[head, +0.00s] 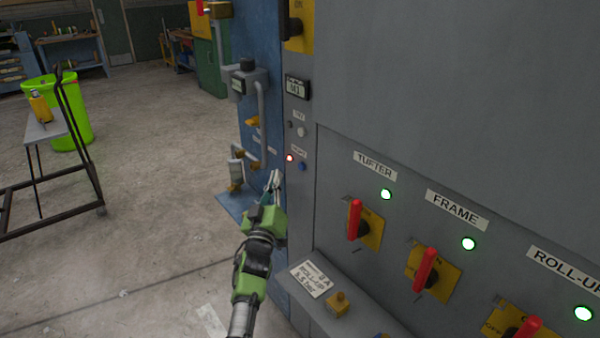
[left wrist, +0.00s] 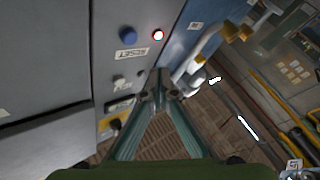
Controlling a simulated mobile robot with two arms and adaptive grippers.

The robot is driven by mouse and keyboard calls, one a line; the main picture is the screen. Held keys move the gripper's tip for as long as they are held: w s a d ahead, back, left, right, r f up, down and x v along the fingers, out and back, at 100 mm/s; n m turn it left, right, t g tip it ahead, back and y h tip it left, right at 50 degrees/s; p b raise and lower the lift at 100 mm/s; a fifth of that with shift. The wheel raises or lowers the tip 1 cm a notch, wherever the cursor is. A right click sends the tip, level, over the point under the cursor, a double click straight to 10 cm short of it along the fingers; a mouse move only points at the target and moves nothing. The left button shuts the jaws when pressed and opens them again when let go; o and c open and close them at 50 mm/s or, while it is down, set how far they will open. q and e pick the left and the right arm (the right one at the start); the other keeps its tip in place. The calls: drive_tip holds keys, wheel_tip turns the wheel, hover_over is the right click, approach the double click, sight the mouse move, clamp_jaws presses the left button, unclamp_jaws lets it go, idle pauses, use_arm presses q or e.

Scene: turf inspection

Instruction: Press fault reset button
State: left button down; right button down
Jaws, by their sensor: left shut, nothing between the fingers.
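The blue button (head: 302,166) is on the narrow grey panel beside a lit red lamp (head: 290,158). In the left wrist view the blue button (left wrist: 128,34) and glowing red lamp (left wrist: 158,35) sit above a label reading RESET (left wrist: 131,54). My left gripper (head: 274,178) is shut and empty, below and left of the button in the head view. Its fingertips (left wrist: 158,86) come together below the button and lamp in the left wrist view. Contact with the panel does not show. My right gripper is out of view.
The grey cabinet carries red-handled switches (head: 354,219) on yellow plates under green lamps (head: 386,194). A ledge with a tag (head: 311,279) juts out below. A trolley (head: 45,130) and a green bin (head: 72,125) stand left. The floor between is clear.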

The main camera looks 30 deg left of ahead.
sight(301, 166)
use_arm(q)
drive_tip(key=w, duration=0.1)
drive_tip(key=w+d+b, duration=0.1)
drive_tip(key=w, duration=0.1)
drive_tip(key=w+d+b, duration=0.1)
drive_tip(key=shift+w, duration=0.3)
idle(0.7)
drive_tip(key=shift+w+b, duration=0.1)
drive_tip(key=shift+b, duration=0.25)
drive_tip(key=shift+w+d, duration=0.15)
drive_tip(key=shift+w, duration=0.15)
drive_tip(key=shift+w+d+b, duration=0.15)
drive_tip(key=shift+w+b, duration=0.25)
drive_tip(key=shift+b, duration=0.05)
idle(0.9)
drive_tip(key=shift+s, duration=0.1)
drive_tip(key=shift+s+a+p, duration=0.3)
drive_tip(key=shift+s+p, duration=0.4)
